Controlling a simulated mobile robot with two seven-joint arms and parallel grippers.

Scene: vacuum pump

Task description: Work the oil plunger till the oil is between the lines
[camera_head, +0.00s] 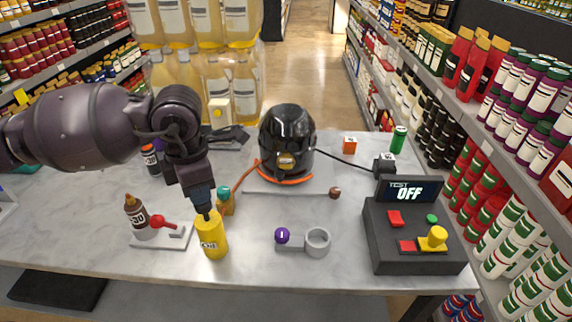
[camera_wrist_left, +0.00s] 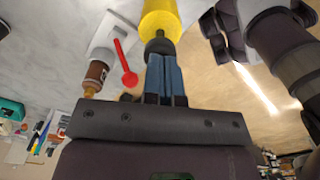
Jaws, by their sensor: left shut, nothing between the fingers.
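The yellow oil can (camera_head: 212,240) stands upright on the table in front of my left arm. Its dark plunger top (camera_wrist_left: 159,45) shows in the left wrist view, right at the fingertips. My left gripper (camera_head: 204,208) points down over the can, with its blue fingers shut and nothing between them. The fingertips are at the plunger top; I cannot tell whether they press on it. The black pump (camera_head: 287,130) stands farther back, with a small lit window (camera_head: 286,160) low on its front. The oil level and lines are too small to read.
Left of the can are a white stand (camera_head: 165,236) with a red-handled part and a brown bottle (camera_head: 136,211). To the right are a grey ring holder (camera_head: 317,241) and a dark control box (camera_head: 412,236) whose display reads OFF.

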